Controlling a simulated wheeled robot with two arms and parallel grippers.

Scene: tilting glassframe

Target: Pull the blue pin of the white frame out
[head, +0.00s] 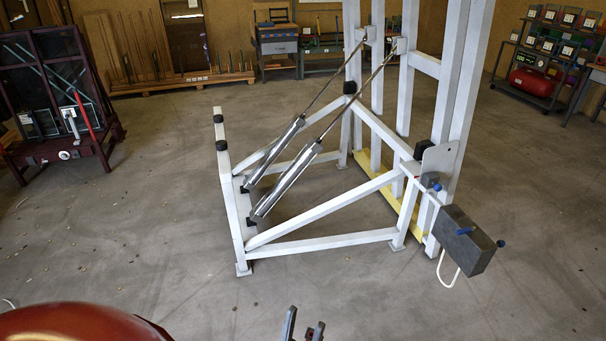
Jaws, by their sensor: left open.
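The white frame (325,243) stands on the floor in the middle, with two slanted silver cylinders (285,180) running up to its upright posts. A grey box (462,250) is at its right side. Small blue parts show there: one on the box's front (464,231), one at its right end (501,243), and one higher by a metal plate (437,187). I cannot tell which is the pin. My left gripper (303,328) is at the bottom edge, open, with its fingertips apart and nothing seen between them. It is well short of the frame. My right gripper is out of view.
A dark red rack (104,143) stands at the left. A wooden rack (180,82), a workbench (277,40) and a shelf cart (545,58) stand along the back. A white cable (441,268) hangs below the grey box. The floor around the frame is mostly clear.

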